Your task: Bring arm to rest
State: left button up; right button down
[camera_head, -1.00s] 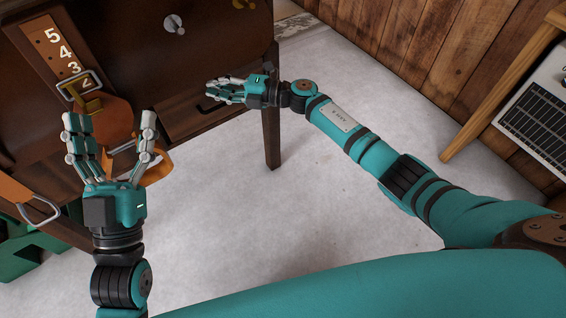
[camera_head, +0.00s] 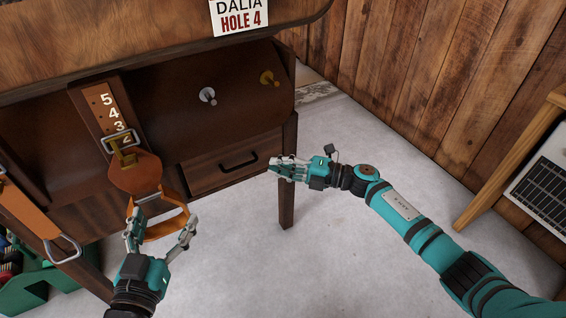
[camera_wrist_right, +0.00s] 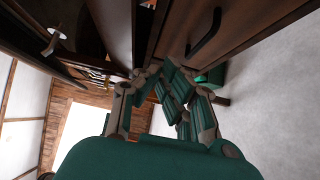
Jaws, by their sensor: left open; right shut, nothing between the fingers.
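My left gripper (camera_head: 162,220) is open at the lower left of the head view, just below the orange leather strap (camera_head: 137,176). Its fingers overlap the strap's lower loop in the picture; I cannot tell whether they touch it. The strap hangs from a metal buckle (camera_head: 122,141) on a brown strip numbered 5, 4, 3, 2 (camera_head: 106,108); the buckle lies over the 2. My right gripper (camera_head: 274,166) is shut and empty in front of the table leg, its arm reaching in from the right. Its fingers also show in the right wrist view (camera_wrist_right: 168,92).
A sign (camera_head: 239,15) reads "DALIA HOLE 4". The dark cabinet has a drawer (camera_head: 205,176) with a black handle, a silver peg (camera_head: 208,96) and a brass peg (camera_head: 268,78). A green crate (camera_head: 55,282) stands lower left. The pale floor (camera_head: 340,250) is clear; a wooden stand (camera_head: 510,160) is right.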

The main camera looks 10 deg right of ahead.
pick_arm(q)
jog(key=shift+a+f+g, duration=0.1)
jog(key=shift+f+g, duration=0.2)
jog(key=shift+f, duration=0.1)
pick_arm(e)
jog(key=shift+s+d, duration=0.2)
jog(key=shift+d, duration=0.15)
